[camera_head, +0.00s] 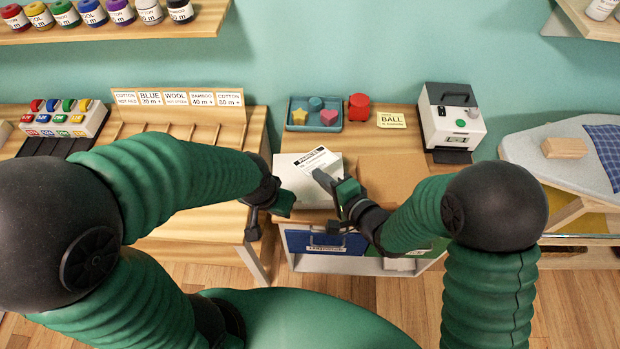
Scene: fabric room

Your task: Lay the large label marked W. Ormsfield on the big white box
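The big white box (291,178) sits on the middle table. A white label with a black header strip (316,160) is at the box's back right; its small print is too small to read. I cannot tell whether it lies flat on the box or is held just above it. My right gripper (335,183) is at the label's front right edge, its grey finger covering part of it. Whether it grips the label is not clear. My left gripper (280,204) is at the box's front left, with no object visible in it; its finger gap is hidden.
A brown cardboard box (390,178) stands right of the white box. Behind are a blue tray (313,126) with shapes, a red knob-like piece (359,107), a "BALL" card (391,120) and a white device (452,118). An ironing board (540,160) is at right.

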